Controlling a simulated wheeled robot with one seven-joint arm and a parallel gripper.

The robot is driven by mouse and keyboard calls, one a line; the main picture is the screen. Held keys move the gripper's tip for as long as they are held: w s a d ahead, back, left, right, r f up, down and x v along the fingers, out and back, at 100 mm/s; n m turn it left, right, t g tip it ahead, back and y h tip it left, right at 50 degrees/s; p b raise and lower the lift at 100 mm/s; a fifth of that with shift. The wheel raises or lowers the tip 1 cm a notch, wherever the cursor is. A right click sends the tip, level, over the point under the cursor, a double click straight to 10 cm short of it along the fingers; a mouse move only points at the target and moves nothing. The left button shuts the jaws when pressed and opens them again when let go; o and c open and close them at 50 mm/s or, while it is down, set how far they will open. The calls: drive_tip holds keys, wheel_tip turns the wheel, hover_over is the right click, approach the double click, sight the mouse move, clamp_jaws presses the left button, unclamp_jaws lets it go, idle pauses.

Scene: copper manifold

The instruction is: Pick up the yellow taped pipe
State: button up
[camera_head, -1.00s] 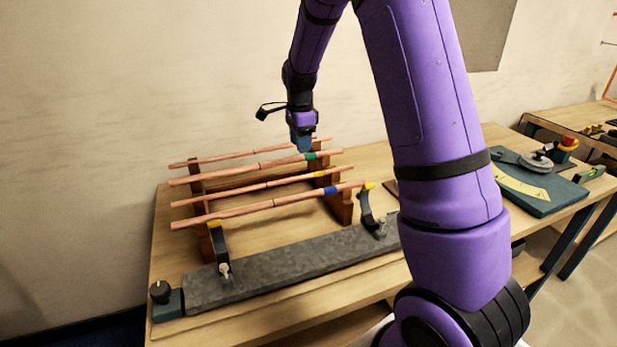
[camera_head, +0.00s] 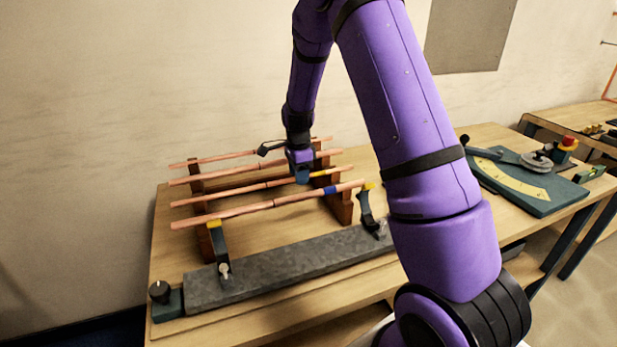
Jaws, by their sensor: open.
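The yellow taped pipe (camera_head: 240,188) is a copper pipe with a yellow band near its right end. It lies across a wooden rack (camera_head: 342,206), between other copper pipes. My gripper (camera_head: 302,178) points down at this pipe, just left of the yellow band. Its fingers are small in view and partly merge with the pipe, so I cannot tell whether they stand around it or just above it. The gripper is open.
A blue taped pipe (camera_head: 250,208) lies in front on the rack, with other pipes (camera_head: 225,158) behind. A grey bar (camera_head: 290,264) with upright yellow-tipped clamps (camera_head: 217,240) stands in front. A teal plate (camera_head: 535,190) with a dial lies to the right.

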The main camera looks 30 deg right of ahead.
clamp_jaws()
idle(1.4)
